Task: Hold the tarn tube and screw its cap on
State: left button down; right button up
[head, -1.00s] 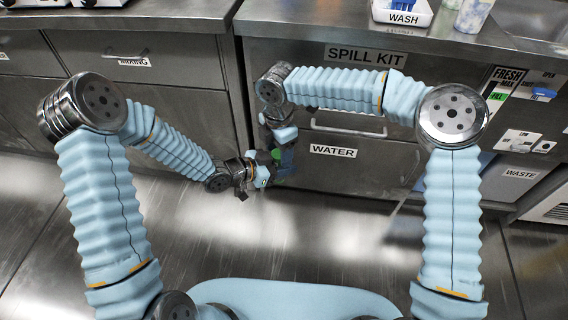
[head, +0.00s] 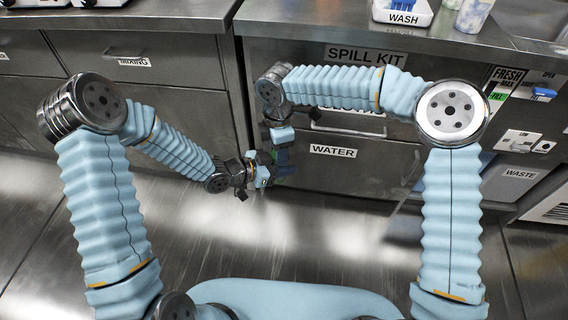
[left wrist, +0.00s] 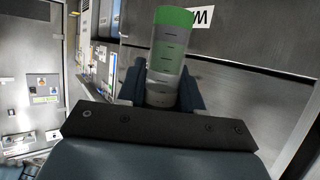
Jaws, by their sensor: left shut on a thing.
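In the left wrist view, my left gripper (left wrist: 160,97) is shut on a clear tube (left wrist: 166,62) with dark marks and green in its body. The tube points away from the wrist, its lower end between the fingers. A bright green band (left wrist: 174,18) tops it; I cannot tell if that is a cap or contents. In the head view, my left gripper (head: 262,173) is beside my right gripper (head: 283,158), in front of the cabinet. The right fingers are small and dark there, so their opening and anything between them are unclear. The tube is not distinct there.
Steel drawers labelled WATER (head: 333,151) and SPILL KIT (head: 366,55) stand just behind the grippers. A WASH tray (head: 403,18) and a cup (head: 473,14) are on the counter at the upper right. The floor (head: 330,235) in front is clear.

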jog(key=o, duration=0.3)
jog(key=shift+o, duration=0.2)
jog(key=shift+r, duration=2.3)
jog(key=shift+o, duration=0.3)
jog(key=o, duration=0.5)
notch_tip(320, 180, up, 12)
jog(key=shift+f, duration=0.1)
